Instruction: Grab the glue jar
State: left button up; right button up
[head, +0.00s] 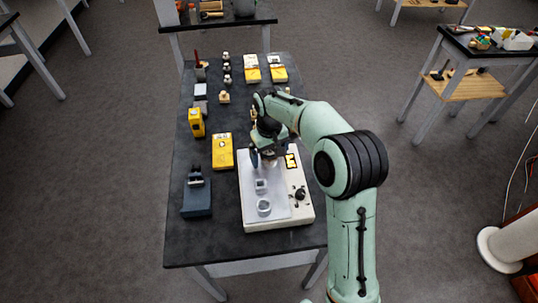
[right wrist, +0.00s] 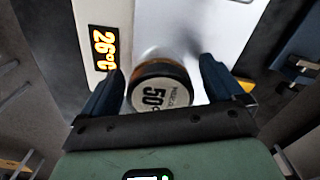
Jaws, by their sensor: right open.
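The glue jar (right wrist: 160,88) shows in the right wrist view as a round pale lid marked "50" over an amber-brown rim. It stands on the light metal top of a white heating plate (right wrist: 225,20). My right gripper (head: 264,160) is open above this plate. In the right wrist view its two dark blue fingers are on either side of the jar, with a gap on each side at the lid. In the head view the gripper and wrist hide the jar. My left gripper is in neither view.
The heating plate (head: 276,224) has an orange display and a black knob (head: 299,194). A yellow box (head: 222,151) and a dark blue device (head: 197,199) stand to the left.

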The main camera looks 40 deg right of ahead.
jog(key=shift+r, duration=0.1)
jog(key=c, duration=1.3)
